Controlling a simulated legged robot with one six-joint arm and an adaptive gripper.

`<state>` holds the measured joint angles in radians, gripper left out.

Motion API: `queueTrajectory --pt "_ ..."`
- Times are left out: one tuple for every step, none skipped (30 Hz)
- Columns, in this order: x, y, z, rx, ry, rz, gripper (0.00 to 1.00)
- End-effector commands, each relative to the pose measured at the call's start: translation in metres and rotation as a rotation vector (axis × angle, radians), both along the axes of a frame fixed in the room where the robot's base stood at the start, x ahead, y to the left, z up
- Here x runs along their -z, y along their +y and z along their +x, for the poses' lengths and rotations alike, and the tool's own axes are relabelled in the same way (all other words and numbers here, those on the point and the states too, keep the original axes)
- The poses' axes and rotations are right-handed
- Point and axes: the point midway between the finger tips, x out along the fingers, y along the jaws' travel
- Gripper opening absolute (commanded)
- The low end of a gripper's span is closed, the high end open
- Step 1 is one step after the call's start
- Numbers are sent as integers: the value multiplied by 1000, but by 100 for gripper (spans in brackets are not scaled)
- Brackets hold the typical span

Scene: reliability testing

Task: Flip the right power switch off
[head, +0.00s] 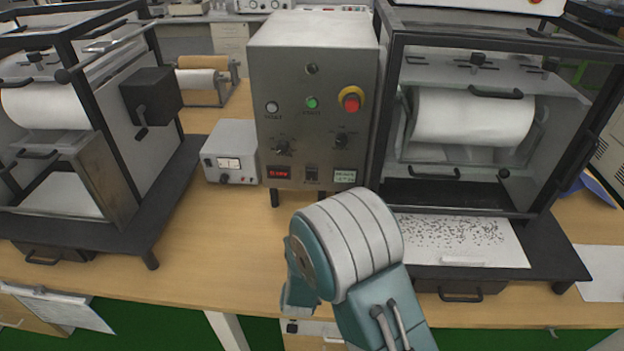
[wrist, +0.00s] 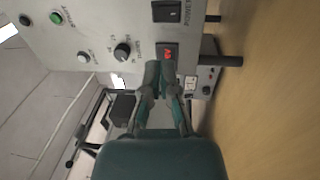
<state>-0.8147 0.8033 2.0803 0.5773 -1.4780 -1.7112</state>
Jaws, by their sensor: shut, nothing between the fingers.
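The power switch (head: 311,173) is a small black rocker low in the middle of a grey control box (head: 265,75). A red lit display (head: 279,172) is left of it. In the wrist view, which is turned sideways, the switch (wrist: 166,11) shows at the top, beside its POWER label, and the red display (wrist: 166,50) shows below it. My gripper (wrist: 160,68) is shut and empty, its tips in front of the lower edge of the display, off the switch in the picture. I cannot tell whether the tips touch the panel. My arm hides the gripper in the head view.
A red stop button (head: 351,101) and a green button (head: 312,103) sit higher on the panel, with knobs (head: 341,141) below. A small grey meter box (head: 230,150) stands left of the control box. Roller machines flank both sides. The wooden bench (head: 215,265) is clear in front.

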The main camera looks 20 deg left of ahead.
Motion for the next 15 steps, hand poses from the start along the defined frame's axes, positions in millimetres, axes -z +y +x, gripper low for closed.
queueTrajectory --pt "0 1 4 1 0 1 0" --pt "0 2 8 1 0 1 0" --pt "-1 4 13 1 0 1 0" --pt "-2 5 18 1 -1 1 0" --pt "-2 6 23 1 0 0 0" --pt "-3 7 30 3 -1 1 0" --pt "-4 9 36 3 -1 2 0" --pt "-5 10 41 2 -1 1 0" --pt "-6 11 49 2 -1 3 0" --pt "-6 12 54 2 0 2 0" --pt "-7 13 60 3 0 3 0" --pt "-8 15 67 2 0 2 0" --pt "-9 16 72 1 0 2 0" --pt "-10 17 77 1 -1 3 0" --pt "-11 19 85 2 0 2 0"
